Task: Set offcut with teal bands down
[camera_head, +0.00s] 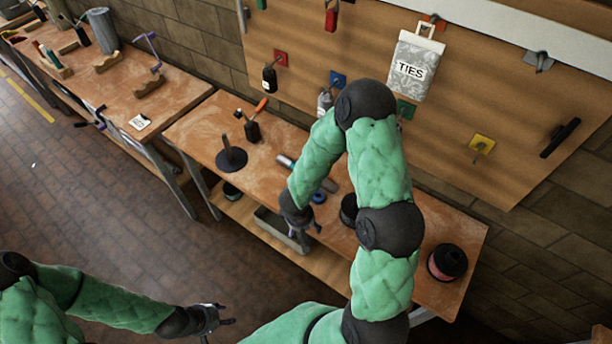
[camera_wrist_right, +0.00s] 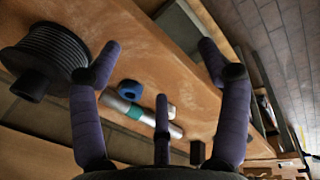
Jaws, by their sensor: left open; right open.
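The offcut with teal bands (camera_wrist_right: 120,103) is a silvery tube lying on the wooden bench in the right wrist view. It lies beyond my open right gripper (camera_wrist_right: 160,58), between the spread fingers in the picture, with nothing in their grip. One dark finger hides part of the tube. In the head view the offcut (camera_head: 285,160) is partly covered by my right forearm. My right gripper (camera_head: 300,226) is near the bench's front edge there. My left gripper (camera_head: 216,318) is open and empty, over the floor at the lower left.
A blue ring (camera_wrist_right: 129,90) lies close beside the tube. A black ribbed spool (camera_wrist_right: 48,52) is nearby, and a red-and-black spool (camera_head: 447,263) stands at the bench's right end. A dark stand (camera_head: 231,158) is on the left. A pegboard (camera_head: 300,40) rises behind.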

